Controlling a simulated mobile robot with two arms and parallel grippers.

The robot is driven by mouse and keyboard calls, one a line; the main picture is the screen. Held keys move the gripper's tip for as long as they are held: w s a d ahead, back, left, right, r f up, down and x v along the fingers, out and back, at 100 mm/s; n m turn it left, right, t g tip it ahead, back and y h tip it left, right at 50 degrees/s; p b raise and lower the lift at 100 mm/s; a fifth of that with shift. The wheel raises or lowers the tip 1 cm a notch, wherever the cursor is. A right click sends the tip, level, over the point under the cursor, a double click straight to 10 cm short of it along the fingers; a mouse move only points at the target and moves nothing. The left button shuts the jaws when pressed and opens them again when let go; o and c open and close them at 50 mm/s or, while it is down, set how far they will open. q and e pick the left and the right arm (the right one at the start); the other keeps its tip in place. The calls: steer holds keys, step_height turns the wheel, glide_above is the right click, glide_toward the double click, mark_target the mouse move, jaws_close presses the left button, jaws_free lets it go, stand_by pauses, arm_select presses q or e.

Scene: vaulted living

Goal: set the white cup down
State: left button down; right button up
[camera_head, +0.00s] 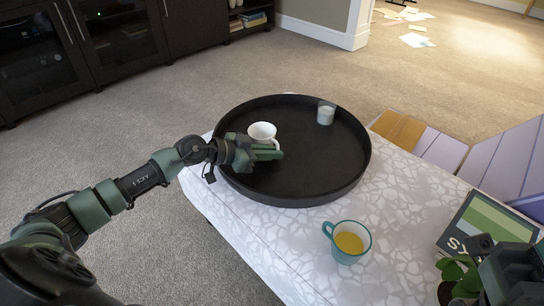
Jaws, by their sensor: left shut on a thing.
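The white cup (262,131) is upright over the left part of the round black tray (296,199), with its handle toward the right. My left gripper (266,154) reaches in from the left and is shut on the white cup at its near side. The fingers hide the cup's lower part, so I cannot tell whether its base touches the tray. A dark green and black part at the lower right corner seems to be my right arm's end (514,272); its fingers cannot be made out.
The tray lies on a white patterned table (290,262). The tray's middle is clear.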

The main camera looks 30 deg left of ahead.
arm_select(q)
steer(key=shift+r, duration=0.1)
steer(key=c, duration=1.5)
jaws_free()
steer(key=shift+c, duration=0.2)
